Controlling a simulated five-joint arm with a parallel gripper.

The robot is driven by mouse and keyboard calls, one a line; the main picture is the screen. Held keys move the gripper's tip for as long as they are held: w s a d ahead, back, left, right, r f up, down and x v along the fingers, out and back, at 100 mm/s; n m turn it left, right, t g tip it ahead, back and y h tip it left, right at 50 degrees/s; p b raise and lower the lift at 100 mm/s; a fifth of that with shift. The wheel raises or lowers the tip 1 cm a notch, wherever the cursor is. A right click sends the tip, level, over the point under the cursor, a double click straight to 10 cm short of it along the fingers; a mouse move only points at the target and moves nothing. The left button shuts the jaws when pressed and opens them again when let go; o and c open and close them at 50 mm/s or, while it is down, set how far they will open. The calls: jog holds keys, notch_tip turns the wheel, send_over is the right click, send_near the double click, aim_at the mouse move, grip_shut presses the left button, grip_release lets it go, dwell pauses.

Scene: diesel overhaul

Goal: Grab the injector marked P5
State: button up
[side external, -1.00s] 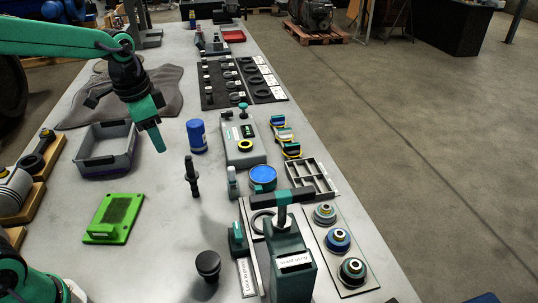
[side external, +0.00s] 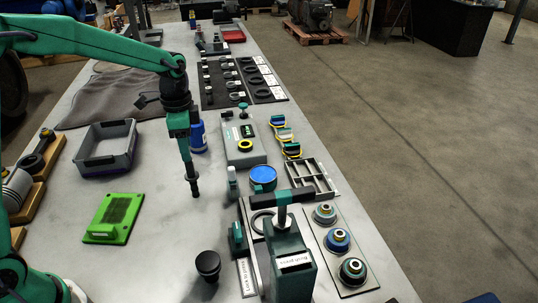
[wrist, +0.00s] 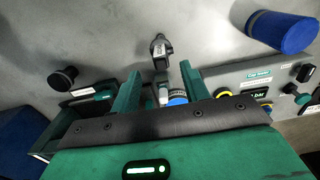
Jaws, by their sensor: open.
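A dark injector (side external: 193,182) stands upright on the grey bench, its upper part hidden behind or between my fingers in the side view. In the wrist view the injector (wrist: 159,46) shows just beyond the fingertips, roughly in line with the gap between them. It carries a small pale label that is too small to read, so I cannot confirm P5. My gripper (side external: 184,150) points down at the injector's upper part. In the wrist view my gripper (wrist: 161,70) has its two green fingers apart, with nothing clamped between them.
A blue cylinder (side external: 198,137) stands close behind the injector. A blue-lidded tin (side external: 263,177), a small bottle (side external: 233,184) and a press (side external: 288,262) stand right. A black knob (side external: 208,265) is in front.

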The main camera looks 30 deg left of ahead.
aim_at(190, 165)
jog(key=shift+f, duration=3.6)
jog(key=shift+w, duration=0.1)
grip_shut()
